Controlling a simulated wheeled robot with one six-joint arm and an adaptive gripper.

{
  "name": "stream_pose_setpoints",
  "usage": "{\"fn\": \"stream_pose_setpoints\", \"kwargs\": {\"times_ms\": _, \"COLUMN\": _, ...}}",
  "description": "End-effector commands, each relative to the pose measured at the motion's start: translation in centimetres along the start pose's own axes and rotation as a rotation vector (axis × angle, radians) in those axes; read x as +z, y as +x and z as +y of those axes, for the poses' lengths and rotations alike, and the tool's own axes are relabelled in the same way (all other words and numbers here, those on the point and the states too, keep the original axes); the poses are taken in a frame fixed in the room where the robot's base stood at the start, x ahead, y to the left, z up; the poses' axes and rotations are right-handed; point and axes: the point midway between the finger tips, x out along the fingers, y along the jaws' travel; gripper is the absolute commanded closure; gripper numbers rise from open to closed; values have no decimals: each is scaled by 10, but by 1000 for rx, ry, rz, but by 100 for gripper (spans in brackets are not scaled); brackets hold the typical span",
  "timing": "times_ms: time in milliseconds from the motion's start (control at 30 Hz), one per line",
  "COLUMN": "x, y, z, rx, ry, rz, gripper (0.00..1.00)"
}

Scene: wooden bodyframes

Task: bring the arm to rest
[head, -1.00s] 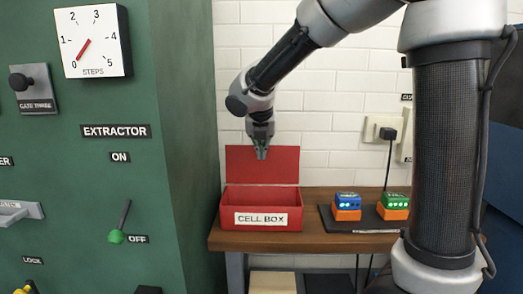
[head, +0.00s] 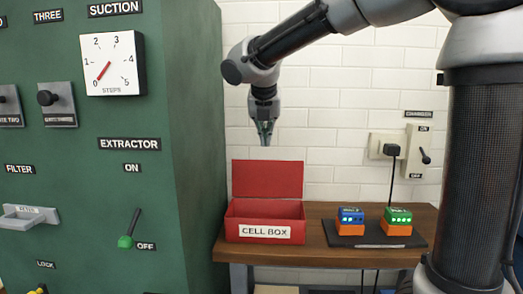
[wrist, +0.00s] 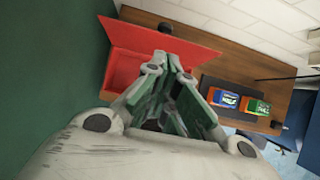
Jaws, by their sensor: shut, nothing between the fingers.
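My gripper (head: 265,134) hangs pointing down in the head view, in the air above the red cell box. Its fingers are shut with nothing between them, as the wrist view also shows (wrist: 172,62). The red box (head: 236,226), labelled CELL BOX, stands on the wooden bench with its lid raised at the back. My gripper is apart from the box and its lid. The box's floor is hidden by its front wall in the head view.
A blue cell (head: 350,216) and a green cell (head: 398,216) sit in orange holders on a dark mat on the wooden bench (head: 310,212). A green cabinet (head: 190,120) with levers and a dial stands at left. A charger switch (head: 422,153) and plugged cable are on the white wall.

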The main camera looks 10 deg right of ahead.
Motion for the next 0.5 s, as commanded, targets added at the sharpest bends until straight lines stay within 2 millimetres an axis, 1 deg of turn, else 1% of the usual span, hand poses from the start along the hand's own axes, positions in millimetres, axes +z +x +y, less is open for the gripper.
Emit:
{"fn": "stream_pose_setpoints", "kwargs": {"times_ms": 67, "x": 1, "y": -3, "z": 0, "rx": 0, "ry": 44, "rz": 0, "gripper": 100}}
{"fn": "stream_pose_setpoints", "kwargs": {"times_ms": 133, "x": 1, "y": -4, "z": 0, "rx": -1, "ry": 145, "rz": 2, "gripper": 100}}
{"fn": "stream_pose_setpoints", "kwargs": {"times_ms": 167, "x": 0, "y": -3, "z": 0, "rx": 0, "ry": 210, "rz": 6, "gripper": 100}}
{"fn": "stream_pose_setpoints", "kwargs": {"times_ms": 233, "x": -9, "y": 2, "z": -1, "rx": -6, "ry": 409, "rz": 30, "gripper": 100}}
{"fn": "stream_pose_setpoints", "kwargs": {"times_ms": 267, "x": -17, "y": 7, "z": -3, "rx": -16, "ry": 508, "rz": 48, "gripper": 100}}
{"fn": "stream_pose_setpoints", "kwargs": {"times_ms": 300, "x": -30, "y": 14, "z": -7, "rx": -35, "ry": 649, "rz": 74, "gripper": 100}}
{"fn": "stream_pose_setpoints", "kwargs": {"times_ms": 367, "x": -51, "y": 19, "z": -17, "rx": -64, "ry": 877, "rz": 111, "gripper": 100}}
{"fn": "stream_pose_setpoints", "kwargs": {"times_ms": 400, "x": -65, "y": 20, "z": -28, "rx": -86, "ry": 1036, "rz": 132, "gripper": 100}}
{"fn": "stream_pose_setpoints", "kwargs": {"times_ms": 467, "x": -85, "y": 20, "z": -49, "rx": -125, "ry": 1286, "rz": 158, "gripper": 100}}
{"fn": "stream_pose_setpoints", "kwargs": {"times_ms": 500, "x": -99, "y": 19, "z": -65, "rx": -154, "ry": 1455, "rz": 173, "gripper": 100}}
